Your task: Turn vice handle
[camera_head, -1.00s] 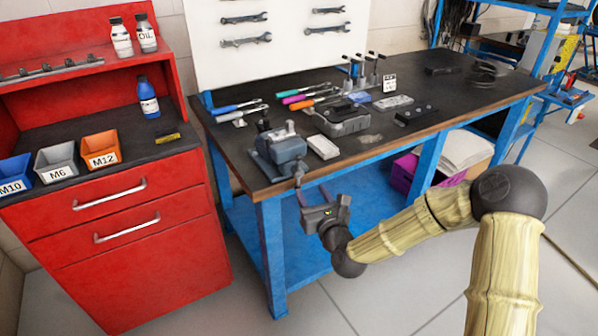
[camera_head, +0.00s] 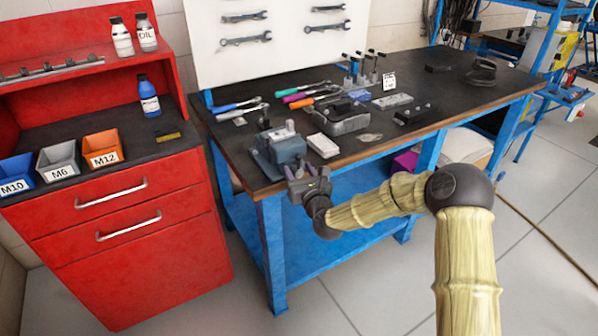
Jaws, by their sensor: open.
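The vice (camera_head: 280,148) is a blue-grey block with a lighter jaw, fixed near the front left corner of the dark bench top. My gripper (camera_head: 297,173) is open, right in front of the vice at the bench's front edge. Its fingers point up toward the vice's front side. The vice handle is hidden behind my gripper, so I cannot tell whether it lies between the fingers or whether they touch it.
A white box (camera_head: 323,146) and a grey toolbox (camera_head: 342,120) stand right of the vice. The workbench (camera_head: 400,142) has blue legs. A red cabinet (camera_head: 130,240) stands left, with floor between. Free floor lies to the right.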

